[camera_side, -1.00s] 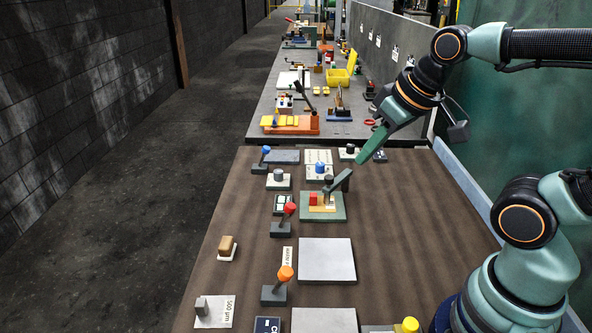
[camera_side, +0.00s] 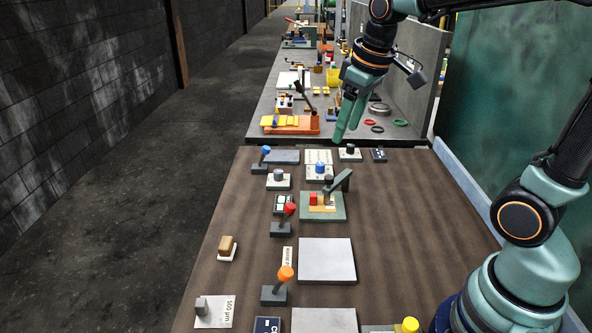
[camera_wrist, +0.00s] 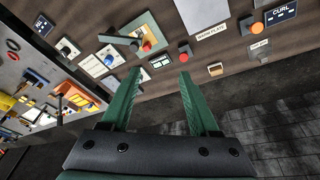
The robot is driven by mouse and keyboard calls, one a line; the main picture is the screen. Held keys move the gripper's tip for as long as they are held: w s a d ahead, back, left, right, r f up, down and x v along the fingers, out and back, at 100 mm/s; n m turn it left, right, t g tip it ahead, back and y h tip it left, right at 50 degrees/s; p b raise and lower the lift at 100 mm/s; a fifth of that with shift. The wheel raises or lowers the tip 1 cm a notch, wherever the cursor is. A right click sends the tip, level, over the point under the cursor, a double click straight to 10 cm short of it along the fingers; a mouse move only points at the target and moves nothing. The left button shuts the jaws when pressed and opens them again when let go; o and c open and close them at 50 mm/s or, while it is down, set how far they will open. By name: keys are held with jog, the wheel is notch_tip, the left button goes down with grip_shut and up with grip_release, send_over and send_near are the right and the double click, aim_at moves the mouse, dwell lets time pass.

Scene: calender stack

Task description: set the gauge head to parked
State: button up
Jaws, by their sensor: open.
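No readable label marks the gauge head, so I cannot tell which control it is. Candidates in the side view are a blue knob on a pale printed panel (camera_side: 319,172), a grey knob on a white base (camera_side: 279,180), a dark knob on a pale base (camera_side: 349,152), and a green plate (camera_side: 333,213) bearing a grey lever, a red block and a yellow piece. The green plate also shows in the wrist view (camera_wrist: 153,28). My gripper (camera_side: 341,135) hangs above the far end of the brown table, pointing down. In the wrist view its fingers (camera_wrist: 160,71) are apart and empty.
Levers with blue (camera_side: 265,151), red (camera_side: 290,209) and orange (camera_side: 285,273) tops stand along the left. A grey plate (camera_side: 327,261) lies nearer. A farther grey bench holds an orange fixture (camera_side: 292,125) and rings (camera_side: 377,129). The table's right side is mostly clear.

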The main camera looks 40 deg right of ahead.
aim_at(329, 177)
jog(key=w+d+f+n+g, duration=0.2)
jog(key=w+d+f+g, duration=0.1)
jog(key=w+d+f, duration=0.5)
jog(key=shift+n, duration=0.3)
jog(key=f, duration=0.3)
jog(key=w+f, duration=0.1)
jog(key=f, duration=0.3)
jog(key=a+f, duration=0.1)
jog(key=f, duration=0.2)
jog(key=shift+w+f, duration=0.2)
grip_shut()
dwell(0.8)
